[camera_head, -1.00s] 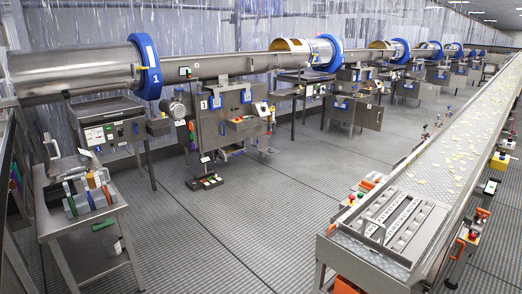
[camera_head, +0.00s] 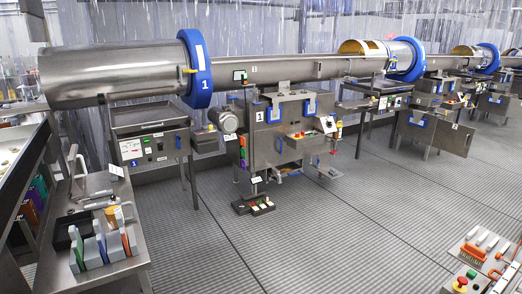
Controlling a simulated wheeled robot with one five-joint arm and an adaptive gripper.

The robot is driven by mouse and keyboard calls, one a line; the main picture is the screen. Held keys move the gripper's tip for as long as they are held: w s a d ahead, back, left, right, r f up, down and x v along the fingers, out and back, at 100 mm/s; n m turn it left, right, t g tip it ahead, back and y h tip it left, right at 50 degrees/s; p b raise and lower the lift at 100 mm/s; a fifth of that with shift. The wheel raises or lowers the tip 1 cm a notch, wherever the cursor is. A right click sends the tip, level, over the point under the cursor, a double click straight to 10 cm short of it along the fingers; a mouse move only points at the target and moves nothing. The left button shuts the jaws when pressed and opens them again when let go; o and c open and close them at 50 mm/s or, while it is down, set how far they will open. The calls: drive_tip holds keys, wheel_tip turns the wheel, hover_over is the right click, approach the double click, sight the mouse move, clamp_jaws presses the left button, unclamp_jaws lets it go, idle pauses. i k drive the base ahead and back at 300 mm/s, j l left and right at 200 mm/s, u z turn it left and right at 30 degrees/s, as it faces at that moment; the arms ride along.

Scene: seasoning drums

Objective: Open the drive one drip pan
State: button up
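The drive one cabinet (camera_head: 283,128), a steel box with blue corner pieces and a "1" label, stands under the feed tube right of the blue-ringed drum 1 (camera_head: 120,75). Below the cabinet are a sloped metal part and a small tag (camera_head: 284,171); I cannot tell for sure which part is the drip pan, or whether it is open or shut. My gripper is not in view.
A black floor tray (camera_head: 253,205) with small items lies in front of the cabinet. A steel cart (camera_head: 120,268) with coloured upright pieces stands at the lower left. A bench corner with tools (camera_head: 480,255) is lower right. Open grated floor lies between.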

sight(291, 169)
drive_tip(key=i, duration=2.65)
drive_tip(key=i+j+z, duration=0.1)
drive_tip(key=i, duration=1.25)
drive_tip(key=i+j+z, duration=0.1)
drive_tip(key=i+z, duration=0.15)
drive_tip(key=i, duration=0.3)
drive_tip(key=i+j+z, duration=0.2)
drive_tip(key=i, duration=0.3)
